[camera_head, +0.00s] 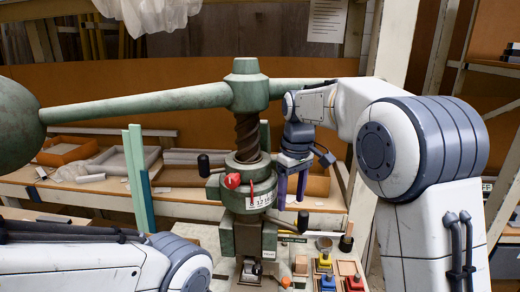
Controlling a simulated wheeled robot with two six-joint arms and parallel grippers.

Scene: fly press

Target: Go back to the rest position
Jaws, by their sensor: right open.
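The green fly press (248,195) stands in the middle, with its screw (247,137) upright and its long handle arm (140,103) reaching left to a round green weight (18,125). My right gripper (291,190) points down just right of the press head. Its two purple-blue fingers are apart with nothing seen between them. My right arm comes in from the right edge and bends over at the top. My left arm lies low at the bottom left; its gripper is not in view.
A small metal part (251,268) sits under the press ram. Small yellow (324,262), blue (328,283) and red (355,283) items stand at the right on the bench. Behind are an orange tray (66,150), a shelf and a wooden wall.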

